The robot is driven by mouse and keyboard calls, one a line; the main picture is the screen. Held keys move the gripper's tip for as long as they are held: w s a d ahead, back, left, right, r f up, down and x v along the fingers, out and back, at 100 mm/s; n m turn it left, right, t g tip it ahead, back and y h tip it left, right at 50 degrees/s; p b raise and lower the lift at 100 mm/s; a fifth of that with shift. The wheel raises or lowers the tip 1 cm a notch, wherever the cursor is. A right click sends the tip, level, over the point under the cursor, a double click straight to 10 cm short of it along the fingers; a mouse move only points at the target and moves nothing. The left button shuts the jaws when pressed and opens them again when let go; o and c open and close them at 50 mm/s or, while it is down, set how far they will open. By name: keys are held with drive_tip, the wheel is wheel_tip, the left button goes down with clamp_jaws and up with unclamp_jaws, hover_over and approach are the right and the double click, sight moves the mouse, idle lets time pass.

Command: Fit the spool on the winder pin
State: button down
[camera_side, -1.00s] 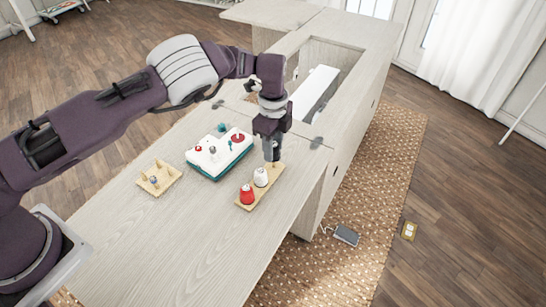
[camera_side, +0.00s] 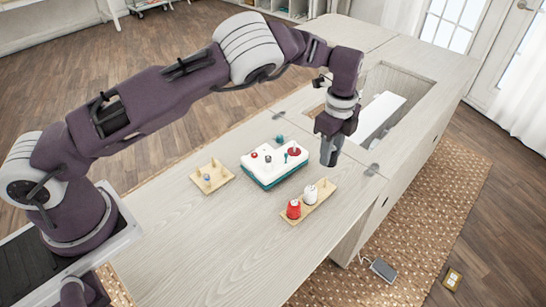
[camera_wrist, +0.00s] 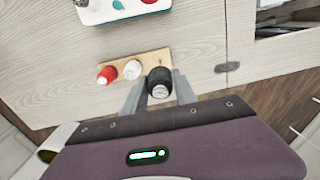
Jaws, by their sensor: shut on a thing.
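A black spool (camera_wrist: 160,83) is between my gripper's fingers in the wrist view; the fingers touch its sides. My gripper (camera_side: 328,160) is shut on it, just above the far end of the spool board. The side view does not show the spool clearly. The winder is a white and teal box (camera_side: 265,178) left of my gripper, with red discs and small upright pins on top. A thin pin (camera_side: 286,155) stands near its right-hand red disc (camera_side: 296,151). In the wrist view only part of the winder (camera_wrist: 95,13) shows, at the top edge.
A wooden spool board (camera_side: 316,202) holds a red spool (camera_side: 293,209) and a white spool (camera_side: 310,194). A small peg board (camera_side: 221,182) stands left of the winder. The cabinet well (camera_side: 408,82) lies behind my gripper. The near tabletop is clear.

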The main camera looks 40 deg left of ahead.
drive_tip(key=a+r, duration=0.1)
drive_tip(key=a, duration=0.3)
drive_tip(key=w+a+r, duration=0.1)
drive_tip(key=a, duration=0.7)
drive_tip(key=shift+w+a+r, duration=0.3)
drive_tip(key=shift+a+r, duration=0.1)
drive_tip(key=shift+a+f, duration=0.1)
drive_tip(key=shift+f, duration=2.05)
drive_tip(key=shift+f, duration=2)
idle(2.2)
